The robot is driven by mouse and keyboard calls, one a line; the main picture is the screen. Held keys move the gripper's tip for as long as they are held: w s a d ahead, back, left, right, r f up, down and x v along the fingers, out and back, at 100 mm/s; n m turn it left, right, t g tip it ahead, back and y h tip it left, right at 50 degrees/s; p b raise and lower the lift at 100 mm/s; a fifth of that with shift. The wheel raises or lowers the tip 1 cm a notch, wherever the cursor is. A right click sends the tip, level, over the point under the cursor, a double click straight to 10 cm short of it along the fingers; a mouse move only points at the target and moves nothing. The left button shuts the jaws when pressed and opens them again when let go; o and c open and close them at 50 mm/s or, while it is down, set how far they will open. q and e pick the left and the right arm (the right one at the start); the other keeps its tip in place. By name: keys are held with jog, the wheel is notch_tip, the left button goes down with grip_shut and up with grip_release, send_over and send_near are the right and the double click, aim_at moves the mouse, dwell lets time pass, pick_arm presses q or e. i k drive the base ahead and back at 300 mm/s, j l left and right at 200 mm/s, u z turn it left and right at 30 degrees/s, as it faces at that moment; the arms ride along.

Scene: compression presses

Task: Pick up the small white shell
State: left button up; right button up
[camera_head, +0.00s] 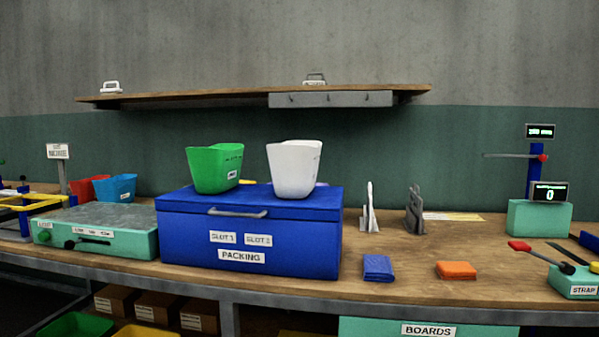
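A white tapered bucket-like shell (294,168) stands upright on the lid of the blue packing box (250,249), right of the middle of the lid. A green shell of similar shape (213,170) stands on the lid to its left, with a gap between them. A thin white upright piece (370,211) stands on the bench right of the box. A small white handled object (111,87) sits at the left end of the wall shelf. I cannot tell for certain which white thing the task names. Neither of my grippers is in view.
The wooden shelf (200,96) runs behind and above the shells. A grey upright piece (414,210), a blue folded pad (378,267) and an orange pad (456,270) are on the bench. A green press (95,232) stands left of the box. Bench right of the pads is partly clear.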

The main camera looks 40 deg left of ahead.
aim_at(294, 163)
jog(key=i+j, duration=0.35)
jog(key=j, duration=0.3)
jog(key=i+j+z, duration=0.1)
jog(key=i+j, duration=0.1)
jog(key=j, duration=0.1)
